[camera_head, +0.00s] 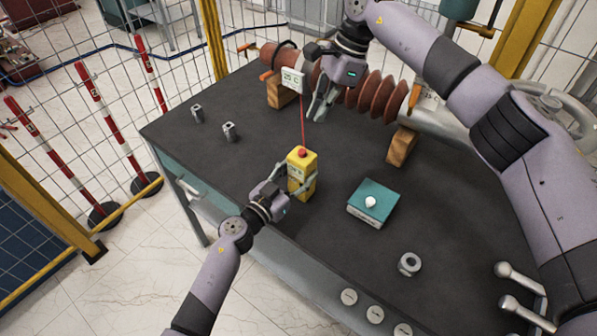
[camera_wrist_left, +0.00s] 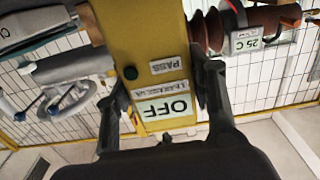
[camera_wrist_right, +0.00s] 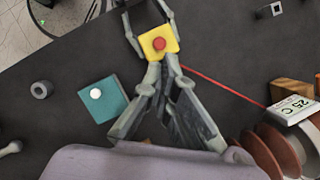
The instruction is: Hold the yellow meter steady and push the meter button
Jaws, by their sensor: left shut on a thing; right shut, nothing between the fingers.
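The yellow meter (camera_head: 302,181) stands upright near the table's front edge, with a red button (camera_head: 303,153) on top. My left gripper (camera_head: 287,187) is shut on the meter's sides. In the left wrist view the meter (camera_wrist_left: 140,45) appears upside down, its display (camera_wrist_left: 165,108) reads OFF, and a PASS label sits beside a dark round light. My right gripper (camera_head: 319,113) is shut and empty, above the table behind the meter and near the bushing. In the right wrist view its fingers point toward the meter's red button (camera_wrist_right: 158,43), which they do not visibly touch.
A teal box with a white knob (camera_head: 371,202) lies right of the meter. A ribbed brown bushing (camera_head: 370,97) rests on wooden blocks at the back, with a 25 C display (camera_head: 293,80). A red lead joins meter and bushing side. Metal nuts (camera_head: 409,264) lie about.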

